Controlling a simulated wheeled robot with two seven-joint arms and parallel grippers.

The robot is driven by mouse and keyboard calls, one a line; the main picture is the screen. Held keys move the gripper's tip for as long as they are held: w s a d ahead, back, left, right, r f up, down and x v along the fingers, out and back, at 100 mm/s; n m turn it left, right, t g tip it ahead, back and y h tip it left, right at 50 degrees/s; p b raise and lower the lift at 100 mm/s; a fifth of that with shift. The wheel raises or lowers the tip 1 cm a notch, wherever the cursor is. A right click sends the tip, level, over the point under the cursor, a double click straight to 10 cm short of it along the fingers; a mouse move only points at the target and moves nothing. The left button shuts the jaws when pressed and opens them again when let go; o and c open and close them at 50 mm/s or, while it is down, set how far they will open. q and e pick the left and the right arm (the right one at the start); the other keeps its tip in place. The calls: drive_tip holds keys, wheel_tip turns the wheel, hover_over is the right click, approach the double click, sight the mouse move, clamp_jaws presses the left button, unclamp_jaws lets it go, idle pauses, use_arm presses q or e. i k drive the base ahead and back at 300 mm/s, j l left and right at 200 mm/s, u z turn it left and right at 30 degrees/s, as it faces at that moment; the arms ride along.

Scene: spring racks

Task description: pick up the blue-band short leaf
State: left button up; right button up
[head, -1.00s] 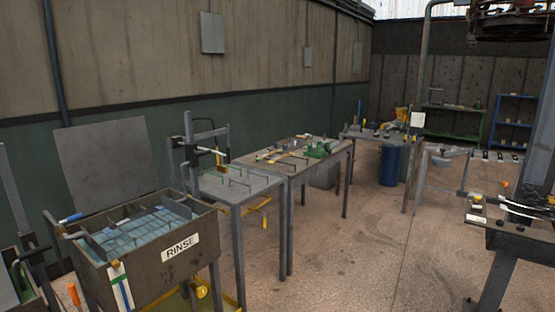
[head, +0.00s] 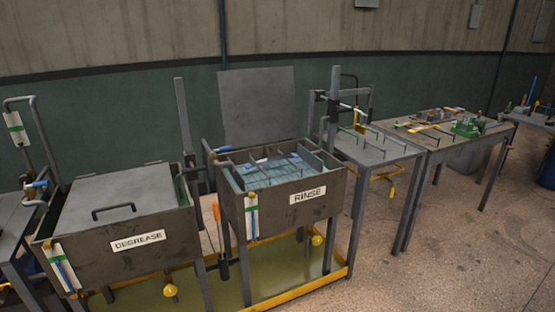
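I cannot make out the blue-band short leaf in the head view. Several small pieces, too small to tell apart, lie on the work table (head: 428,142) at the right, beside a green fixture (head: 468,127). Neither of my grippers shows in this view.
The open RINSE tank (head: 307,196), with its lid (head: 258,105) raised, stands at the centre. The closed DEGREASE tank (head: 138,239) is to its left. A grey table (head: 372,155) with upright pegs stands between the RINSE tank and work table. Open floor (head: 440,260) lies at front right.

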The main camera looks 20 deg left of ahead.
sight(248, 165)
drive_tip(key=i+u, duration=0.1)
drive_tip(key=i, duration=0.35)
drive_tip(key=i+l+u, duration=0.1)
drive_tip(key=i, duration=0.4)
